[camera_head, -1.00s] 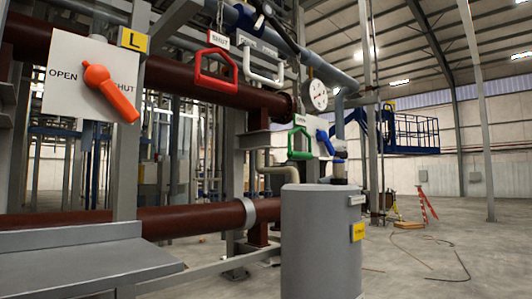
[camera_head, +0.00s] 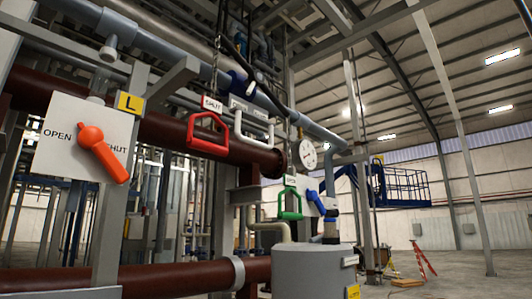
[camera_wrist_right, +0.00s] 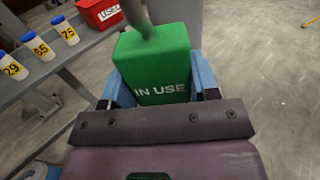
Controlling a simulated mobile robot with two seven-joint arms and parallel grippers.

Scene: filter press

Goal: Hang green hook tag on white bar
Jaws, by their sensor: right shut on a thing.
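The green tag (camera_wrist_right: 160,58), lettered IN USE, is held in the right wrist view between the blue fingers of my right gripper (camera_wrist_right: 158,82). A grey hook stem rises from its top and leaves the frame. In the head view, a white bar (camera_head: 255,138), bent like a handle, hangs from the pipework between a red handle (camera_head: 207,144) and a green handle (camera_head: 290,214). Neither gripper shows in the head view, so the distance from the tag to the bar cannot be told. My left gripper is out of view.
An orange lever (camera_head: 103,152) sits on an OPEN/SHUT plate at left. A grey drum (camera_head: 310,272) stands at the lower middle. In the wrist view, a grey table (camera_wrist_right: 50,65) bears several numbered bottles and a red bin (camera_wrist_right: 100,12). Open floor lies right of it.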

